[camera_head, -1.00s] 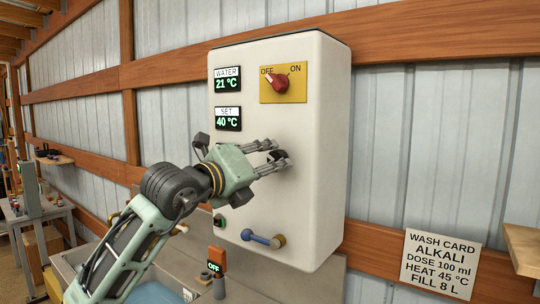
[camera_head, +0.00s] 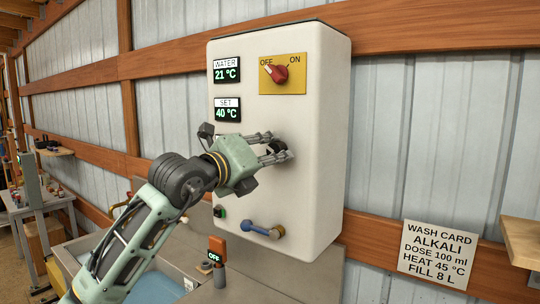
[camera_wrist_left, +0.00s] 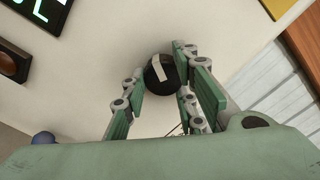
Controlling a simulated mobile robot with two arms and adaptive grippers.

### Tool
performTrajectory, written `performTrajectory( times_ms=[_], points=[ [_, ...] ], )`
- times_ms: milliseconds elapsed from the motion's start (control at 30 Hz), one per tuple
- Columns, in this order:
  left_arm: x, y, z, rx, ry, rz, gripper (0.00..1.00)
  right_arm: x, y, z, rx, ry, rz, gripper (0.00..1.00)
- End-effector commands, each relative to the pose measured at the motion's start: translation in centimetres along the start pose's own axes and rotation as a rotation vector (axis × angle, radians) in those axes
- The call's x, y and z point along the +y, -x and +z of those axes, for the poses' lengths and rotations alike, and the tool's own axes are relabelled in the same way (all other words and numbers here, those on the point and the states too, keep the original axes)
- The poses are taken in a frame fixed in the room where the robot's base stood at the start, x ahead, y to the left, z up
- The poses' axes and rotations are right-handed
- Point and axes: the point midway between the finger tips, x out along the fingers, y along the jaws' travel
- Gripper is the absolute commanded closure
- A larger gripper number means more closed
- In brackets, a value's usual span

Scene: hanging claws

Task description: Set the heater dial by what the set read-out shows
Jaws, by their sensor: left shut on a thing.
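The white heater box (camera_head: 308,110) hangs on the wall. Its set read-out (camera_head: 227,112) shows 40 °C and its water read-out (camera_head: 226,73) shows 21 °C. My left gripper (camera_head: 277,149) is at the box's front below the read-outs, shut on the black dial. In the head view the gripper mostly hides the dial. The red switch knob (camera_head: 276,73) on the yellow plate points to OFF. My right gripper is not in view.
A wash card (camera_head: 438,253) on the wall reads HEAT 45 °C. A blue-handled valve (camera_head: 263,230) sticks out low on the box. A small orange unit reading OFF (camera_head: 217,250) stands below, by a basin. A wooden shelf (camera_head: 522,241) is at the right.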

Motion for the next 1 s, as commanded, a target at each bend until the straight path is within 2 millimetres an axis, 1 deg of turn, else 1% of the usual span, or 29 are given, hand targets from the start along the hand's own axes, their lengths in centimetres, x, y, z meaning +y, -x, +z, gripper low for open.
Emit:
performTrajectory(
  times_ms=[33, 467, 667, 867, 1000],
  points=[
    [0.5, -0.1, -0.2, 0.005, 0.001, 0.009, 1.00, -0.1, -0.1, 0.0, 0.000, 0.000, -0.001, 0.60],
    [0.7, -0.1, -0.4, 0.008, -0.013, 0.014, 1.00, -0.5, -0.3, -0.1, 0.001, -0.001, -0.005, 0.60],
    [0.8, -0.1, -0.4, 0.009, -0.038, 0.015, 1.00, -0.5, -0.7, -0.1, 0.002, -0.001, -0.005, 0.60],
    [1.0, -0.1, -0.5, 0.009, -0.112, 0.016, 1.00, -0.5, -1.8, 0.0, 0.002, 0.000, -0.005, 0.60],
    [1.1, -0.1, -0.6, 0.010, -0.212, 0.015, 1.00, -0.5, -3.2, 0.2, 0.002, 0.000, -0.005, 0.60]
  ],
)
